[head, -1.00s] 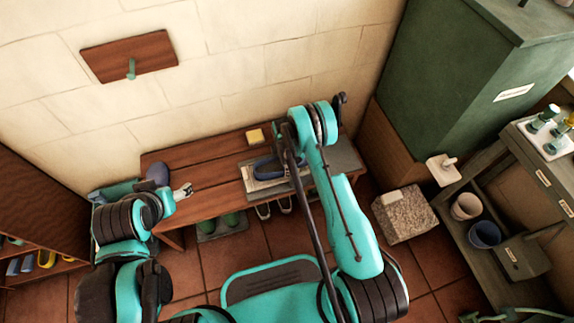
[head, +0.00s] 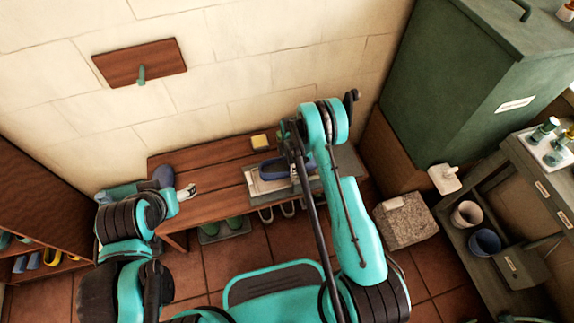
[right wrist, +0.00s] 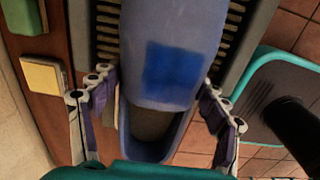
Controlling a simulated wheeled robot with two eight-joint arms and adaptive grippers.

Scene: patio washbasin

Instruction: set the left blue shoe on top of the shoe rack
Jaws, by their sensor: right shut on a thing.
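A blue shoe (head: 275,168) is over a grey slatted tray (head: 256,188) on the wooden bench. In the right wrist view the shoe (right wrist: 172,35) points away, with a darker blue square patch and its opening near my palm. My right gripper (right wrist: 158,100) is shut on it, one finger on each side; in the head view its tips are partly hidden by my arm. My left gripper (head: 188,192) is at the bench's left end, away from the shoe; its jaw gap is too small to read. A dark wooden shelf with footwear (head: 40,190), possibly the shoe rack, stands at the far left.
A yellow block (head: 260,142) lies on the bench (head: 215,205) behind the tray. A dark blue rounded thing (head: 163,175) is beside my left gripper. A stone block (head: 405,222) and green cabinet (head: 450,90) are at right.

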